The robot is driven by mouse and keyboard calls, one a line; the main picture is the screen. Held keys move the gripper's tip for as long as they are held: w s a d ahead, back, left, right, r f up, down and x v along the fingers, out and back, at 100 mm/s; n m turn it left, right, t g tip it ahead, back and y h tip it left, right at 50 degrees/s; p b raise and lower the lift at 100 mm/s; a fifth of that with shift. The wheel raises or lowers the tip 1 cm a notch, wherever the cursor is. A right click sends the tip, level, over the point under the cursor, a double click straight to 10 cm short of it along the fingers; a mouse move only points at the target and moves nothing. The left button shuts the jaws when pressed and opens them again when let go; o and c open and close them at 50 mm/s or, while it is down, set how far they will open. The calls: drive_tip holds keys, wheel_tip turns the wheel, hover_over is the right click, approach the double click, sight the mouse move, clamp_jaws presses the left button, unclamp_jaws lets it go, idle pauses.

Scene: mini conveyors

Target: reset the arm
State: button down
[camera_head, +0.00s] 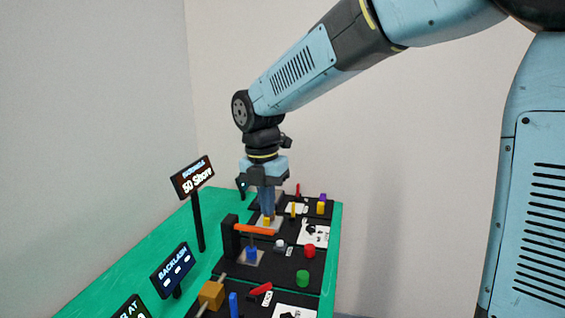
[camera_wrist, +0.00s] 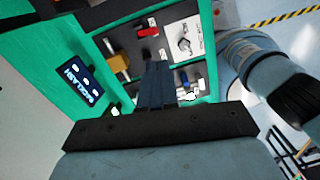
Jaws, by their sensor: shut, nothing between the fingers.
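My gripper (camera_head: 266,212) points straight down over the far part of the green table (camera_head: 140,262) in the head view. Its fingers are together with nothing between them. A small yellow block (camera_head: 266,221) shows just below or behind the fingertips; I cannot tell whether they touch it. In the wrist view my gripper (camera_wrist: 157,68) shows as dark closed fingers over the black trays. My arm reaches in from the upper right and bends down at the wrist.
An orange bar on a black post (camera_head: 230,236) stands close in front of the gripper. Sign boards (camera_head: 192,177) stand on the table's left.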

drive_tip(key=s+d+r+m+t, duration=0.1)
drive_tip(key=s+d+m+t, duration=0.1)
drive_tip(key=s+d+m, duration=0.3)
drive_tip(key=s+d+r+m+t, duration=0.1)
drive_tip(key=s+d+m, duration=0.4)
drive_tip(key=d+m, duration=0.8)
drive_tip(key=s+d+r+m+t, duration=0.2)
drive_tip(key=d+m, duration=0.6)
drive_tip(key=m, duration=0.5)
drive_tip(key=s+r, duration=0.1)
drive_tip(key=s, duration=0.1)
drive_tip(key=shift+s+d+m+t+y, duration=0.3)
drive_tip(key=shift+s+d+y, duration=0.1)
drive_tip(key=shift+a, duration=0.1)
